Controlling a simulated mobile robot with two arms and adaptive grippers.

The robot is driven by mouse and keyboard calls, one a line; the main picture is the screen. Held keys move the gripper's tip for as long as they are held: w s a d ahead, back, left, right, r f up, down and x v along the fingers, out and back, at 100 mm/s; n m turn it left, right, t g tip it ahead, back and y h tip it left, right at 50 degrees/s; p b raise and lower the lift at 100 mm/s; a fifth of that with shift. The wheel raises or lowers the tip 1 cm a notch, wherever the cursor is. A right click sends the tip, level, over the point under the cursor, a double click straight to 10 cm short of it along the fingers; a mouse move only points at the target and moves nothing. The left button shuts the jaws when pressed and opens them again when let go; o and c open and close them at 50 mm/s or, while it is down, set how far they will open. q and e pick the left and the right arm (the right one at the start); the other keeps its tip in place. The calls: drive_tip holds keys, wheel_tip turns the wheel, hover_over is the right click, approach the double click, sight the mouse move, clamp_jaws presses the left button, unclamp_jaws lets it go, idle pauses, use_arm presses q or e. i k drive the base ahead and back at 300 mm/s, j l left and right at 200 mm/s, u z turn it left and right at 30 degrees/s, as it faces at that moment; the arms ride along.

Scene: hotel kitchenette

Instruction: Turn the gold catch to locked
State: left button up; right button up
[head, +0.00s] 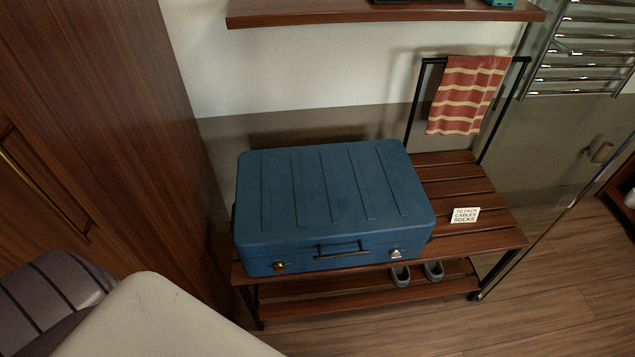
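A closed blue suitcase (325,195) lies flat on a slatted wooden luggage rack (475,205). Its front face has a black handle (340,249) in the middle. The gold catch (279,266) is at the left end of the front face. A silver catch (394,254) is at the right end. The gold catch is too small here to tell which way it is turned. Neither of my grippers is in view.
A note card (466,215) lies on the rack's right part. Grey shoes (417,273) sit on the lower shelf. A striped towel (468,95) hangs behind. A wooden cabinet (110,110) stands close on the left. Floor is clear at front right.

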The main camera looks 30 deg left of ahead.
sight(278, 267)
drive_tip(key=k+j+u, duration=0.1)
drive_tip(key=k+j, duration=0.4)
drive_tip(key=k+j+u, duration=0.1)
drive_tip(key=k+j, duration=0.35)
drive_tip(key=j, duration=0.3)
